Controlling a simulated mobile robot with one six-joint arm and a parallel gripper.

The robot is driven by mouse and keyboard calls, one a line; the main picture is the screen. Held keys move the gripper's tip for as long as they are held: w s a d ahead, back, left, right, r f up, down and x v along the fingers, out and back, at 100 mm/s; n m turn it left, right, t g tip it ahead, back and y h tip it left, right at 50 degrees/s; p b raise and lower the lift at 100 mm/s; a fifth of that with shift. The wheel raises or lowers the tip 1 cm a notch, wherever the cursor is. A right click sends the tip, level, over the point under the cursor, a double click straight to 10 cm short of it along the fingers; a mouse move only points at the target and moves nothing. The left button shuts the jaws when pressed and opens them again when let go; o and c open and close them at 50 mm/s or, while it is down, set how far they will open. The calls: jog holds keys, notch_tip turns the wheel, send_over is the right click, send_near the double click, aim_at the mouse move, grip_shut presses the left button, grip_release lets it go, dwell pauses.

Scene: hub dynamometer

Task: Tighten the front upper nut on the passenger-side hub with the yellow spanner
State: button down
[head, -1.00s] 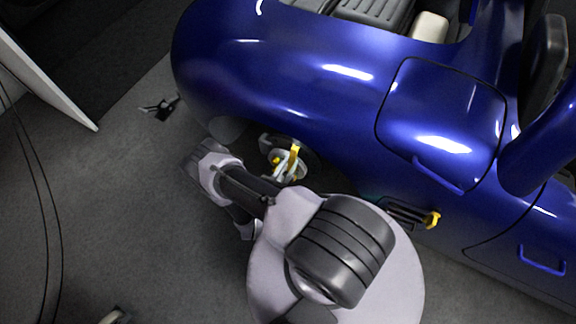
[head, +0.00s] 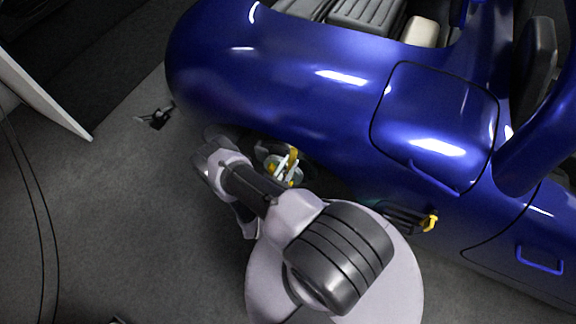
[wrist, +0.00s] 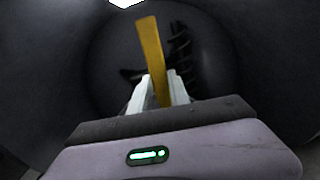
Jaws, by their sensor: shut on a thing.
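My gripper (wrist: 160,88) is shut on the yellow spanner (wrist: 150,50) in the wrist view. The spanner stands up from between the pale fingers, tilted slightly left, with its far end inside the dark wheel arch. In the head view, the spanner (head: 293,156) shows as a short yellow bar at the hub (head: 284,172) of the blue car. The hub is a small pale disc with yellow parts, partly behind my arm. I cannot make out the single nuts, or whether the spanner touches one.
The blue car body (head: 290,85) overhangs the hub. A dark coil spring (wrist: 181,50) stands inside the arch. A dark vent with a yellow piece (head: 430,222) lies right of my arm. A small dark stand (head: 155,118) and a white panel (head: 45,105) are left; grey floor there is clear.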

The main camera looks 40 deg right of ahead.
jog(key=s+m, duration=0.1)
jog(key=s, duration=0.1)
jog(key=s+d+m, duration=0.1)
jog(key=shift+s+d+f+m+p, duration=0.1)
jog(key=shift+s+f+m+p, duration=0.05)
jog(key=shift+f+m+p, duration=0.2)
jog(key=shift+s+d+f+m, duration=0.25)
jog(key=shift+s+f+m, duration=0.15)
jog(key=shift+s+m, duration=0.3)
jog(key=shift+s+d+f+m, duration=0.25)
jog(key=shift+s+f+m, duration=0.25)
jog(key=shift+s, duration=0.3)
jog(key=shift+r, duration=0.1)
